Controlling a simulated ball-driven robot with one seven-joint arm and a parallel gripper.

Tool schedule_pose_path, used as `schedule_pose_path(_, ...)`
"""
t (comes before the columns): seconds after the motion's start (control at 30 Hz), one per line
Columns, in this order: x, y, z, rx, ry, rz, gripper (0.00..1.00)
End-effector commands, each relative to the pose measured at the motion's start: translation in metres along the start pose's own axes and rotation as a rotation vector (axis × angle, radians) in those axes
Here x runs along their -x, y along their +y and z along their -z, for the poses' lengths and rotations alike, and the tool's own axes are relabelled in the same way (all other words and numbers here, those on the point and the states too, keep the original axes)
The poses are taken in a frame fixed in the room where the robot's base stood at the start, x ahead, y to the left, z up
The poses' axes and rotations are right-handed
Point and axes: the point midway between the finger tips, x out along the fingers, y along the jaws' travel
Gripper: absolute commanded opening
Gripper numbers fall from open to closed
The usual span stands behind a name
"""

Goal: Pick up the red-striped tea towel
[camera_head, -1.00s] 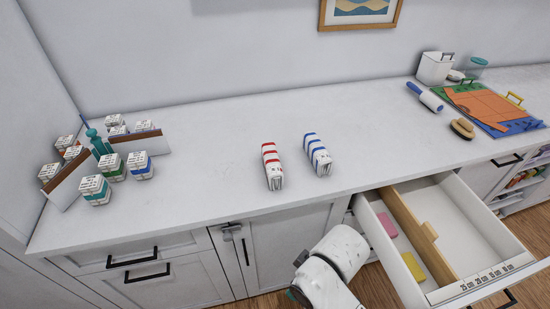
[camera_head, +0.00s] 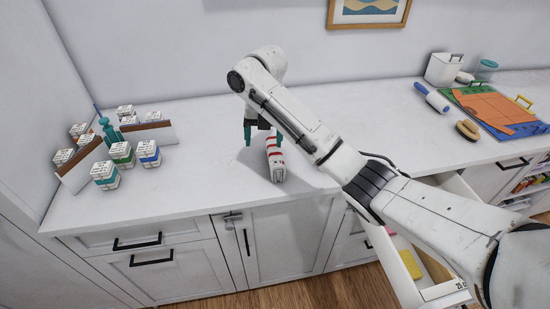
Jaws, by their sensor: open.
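The red-striped tea towel (camera_head: 275,164) is a folded white bundle with red bands, standing on the white countertop (camera_head: 205,180) near the middle. My gripper (camera_head: 263,137) is open, pointing down, at the towel's far end. One teal finger shows left of the towel, apart from it. The other finger overlaps the towel's upper right side in the picture, and I cannot tell whether it touches. My arm hides the blue-striped towel.
A lint roller (camera_head: 433,99), brush (camera_head: 467,130) and coloured mats (camera_head: 500,108) lie at right. An open drawer (camera_head: 405,275) sticks out below my arm.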

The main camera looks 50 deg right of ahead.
Motion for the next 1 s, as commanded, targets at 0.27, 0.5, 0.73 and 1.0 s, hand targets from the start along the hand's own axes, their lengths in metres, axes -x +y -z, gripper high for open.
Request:
schedule_pose_path(0.27,0.006,-0.028,-0.020,0.115,0.015,0.060,0.78)
schedule_pose_path(0.5,-0.025,-0.030,-0.019,0.114,0.017,0.060,0.78)
schedule_pose_path(0.73,-0.046,-0.032,-0.019,0.112,0.014,0.059,0.78)
schedule_pose_path(1.0,-0.083,-0.037,-0.018,0.112,0.015,0.060,0.78)
